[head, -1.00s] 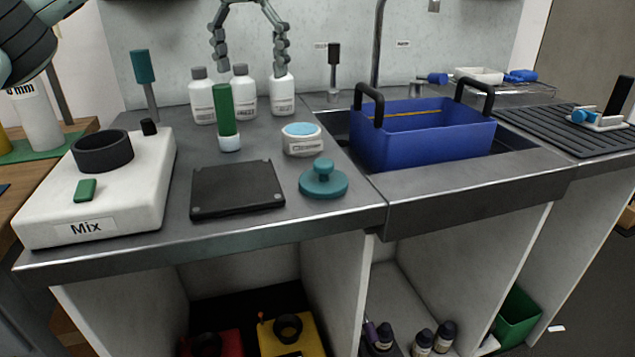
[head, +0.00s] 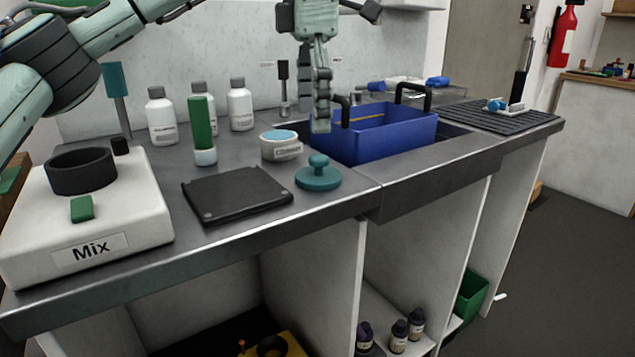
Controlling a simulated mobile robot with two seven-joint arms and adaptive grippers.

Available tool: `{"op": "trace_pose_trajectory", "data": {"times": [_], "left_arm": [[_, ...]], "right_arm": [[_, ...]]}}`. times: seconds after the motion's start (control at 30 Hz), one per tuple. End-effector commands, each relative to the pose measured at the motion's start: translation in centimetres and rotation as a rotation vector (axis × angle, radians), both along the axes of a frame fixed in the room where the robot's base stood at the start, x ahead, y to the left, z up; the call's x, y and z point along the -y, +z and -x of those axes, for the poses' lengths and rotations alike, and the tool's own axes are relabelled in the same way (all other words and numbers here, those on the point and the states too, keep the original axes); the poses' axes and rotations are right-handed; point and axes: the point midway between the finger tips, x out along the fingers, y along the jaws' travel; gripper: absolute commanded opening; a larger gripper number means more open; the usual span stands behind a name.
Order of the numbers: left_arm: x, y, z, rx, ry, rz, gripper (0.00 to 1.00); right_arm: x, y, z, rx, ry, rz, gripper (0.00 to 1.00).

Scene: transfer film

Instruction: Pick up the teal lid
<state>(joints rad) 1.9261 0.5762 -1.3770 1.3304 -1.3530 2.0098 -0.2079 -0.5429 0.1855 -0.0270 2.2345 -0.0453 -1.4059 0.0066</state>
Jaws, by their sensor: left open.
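The teal lid (head: 318,175) is a round disc with a knob on top. It lies on the grey counter (head: 345,193), right of the black flat plate and close to the front edge. My left gripper (head: 320,125) hangs above and slightly behind the lid, pointing down, in front of the blue tub's left end. It is open and empty, seen nearly edge-on, so the gap between its fingers hardly shows. It looks apart from the lid. My right gripper is out of view.
A black plate (head: 236,194), a small white jar (head: 281,146) and a green-capped tube (head: 203,135) stand left of the lid. White bottles (head: 240,106) are behind. A blue tub (head: 385,132) with black handles sits in the sink. A Mix device (head: 95,220) is at the left.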

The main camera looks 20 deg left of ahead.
Motion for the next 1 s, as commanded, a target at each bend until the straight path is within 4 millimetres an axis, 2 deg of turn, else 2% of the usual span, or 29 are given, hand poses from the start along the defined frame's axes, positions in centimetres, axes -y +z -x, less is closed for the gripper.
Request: {"op": "trace_pose_trajectory", "data": {"times": [0.3, 0.6, 0.9, 0.93, 1.0], "left_arm": [[0.2, -3.2, 0.0, -0.003, -0.011, -0.001, 0.87], [0.7, -7.2, -0.2, -0.002, -0.008, -0.001, 0.87], [0.8, -7.8, -0.2, 0.000, -0.007, 0.000, 0.87], [0.8, -7.8, -0.2, 0.000, -0.007, 0.000, 0.86], [0.8, -7.8, -0.2, 0.000, -0.007, 0.000, 0.78]], "right_arm": [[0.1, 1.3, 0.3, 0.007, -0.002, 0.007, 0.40], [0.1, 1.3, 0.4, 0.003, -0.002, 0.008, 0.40], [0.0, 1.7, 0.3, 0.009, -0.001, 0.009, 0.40], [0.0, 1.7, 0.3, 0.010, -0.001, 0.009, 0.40], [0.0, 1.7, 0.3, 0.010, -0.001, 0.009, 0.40]]}}
